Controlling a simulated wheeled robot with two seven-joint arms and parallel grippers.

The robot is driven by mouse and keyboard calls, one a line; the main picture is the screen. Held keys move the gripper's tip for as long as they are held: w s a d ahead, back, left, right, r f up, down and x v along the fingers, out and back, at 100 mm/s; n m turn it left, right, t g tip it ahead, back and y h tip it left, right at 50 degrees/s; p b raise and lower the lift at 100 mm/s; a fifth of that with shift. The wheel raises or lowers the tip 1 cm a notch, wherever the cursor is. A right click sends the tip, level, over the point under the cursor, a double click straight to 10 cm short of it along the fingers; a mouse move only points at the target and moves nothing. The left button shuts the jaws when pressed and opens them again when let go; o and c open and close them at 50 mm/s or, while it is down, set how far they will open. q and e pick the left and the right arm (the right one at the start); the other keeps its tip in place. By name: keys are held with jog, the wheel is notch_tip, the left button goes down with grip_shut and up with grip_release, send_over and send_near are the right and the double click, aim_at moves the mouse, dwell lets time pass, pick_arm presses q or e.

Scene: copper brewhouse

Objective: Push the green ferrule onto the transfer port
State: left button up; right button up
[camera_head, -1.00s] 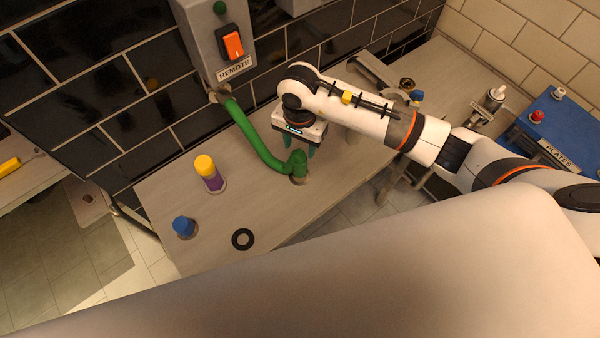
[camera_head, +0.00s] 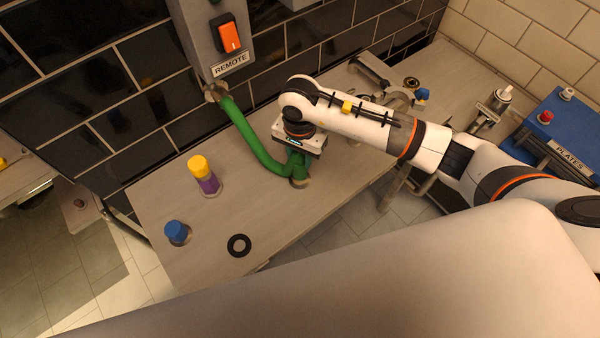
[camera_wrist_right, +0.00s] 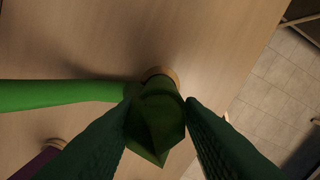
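The green hose (camera_head: 245,130) runs from the grey remote box down to its upright green end on the bench. That end, the ferrule (camera_head: 299,172), also shows in the right wrist view (camera_wrist_right: 157,120). It stands at a small tan round fitting (camera_head: 302,183), seen in the right wrist view (camera_wrist_right: 160,72); I cannot tell whether this is the transfer port or how the two meet. My right gripper (camera_head: 297,165) is low over the ferrule, its dark green fingers (camera_wrist_right: 160,103) on either side. Whether they press on it is unclear. My left gripper is not in view.
A yellow-and-purple cylinder (camera_head: 205,176), a blue-capped piece (camera_head: 177,232) and a black ring (camera_head: 239,245) are on the bench's left part. The remote box (camera_head: 212,40) is on the tiled wall behind. A blue plates box (camera_head: 555,125) is at right.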

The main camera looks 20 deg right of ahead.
jog(key=shift+c, duration=1.4)
jog(key=shift+r, duration=0.1)
jog(key=shift+r, duration=0.1)
jog(key=shift+r+p, duration=1)
jog(key=shift+r, duration=0.95)
jog(key=shift+r+p, duration=0.65)
jog(key=shift+r, duration=1.2)
